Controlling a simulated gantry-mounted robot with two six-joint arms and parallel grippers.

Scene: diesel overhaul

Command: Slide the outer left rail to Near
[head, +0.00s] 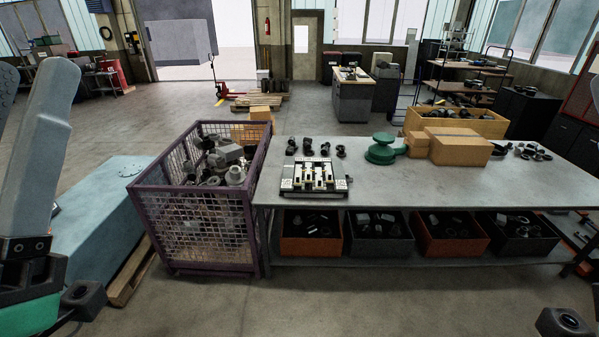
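The rail device (314,178) is a small, flat, dark-framed unit with pale rails and light blocks. It sits on the left part of the grey workbench (420,188), close to the front edge. The outer left rail is too small at this distance for me to make out its exact position. Part of my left arm (40,150) rises along the left edge of the view.
A purple mesh crate (190,222) of metal parts stands against the bench's left end. Dark parts (315,147) lie behind the device. A green round part (381,149) and cardboard boxes (458,146) stand to its right. Bins (311,247) fill the lower shelf. The bench front is clear.

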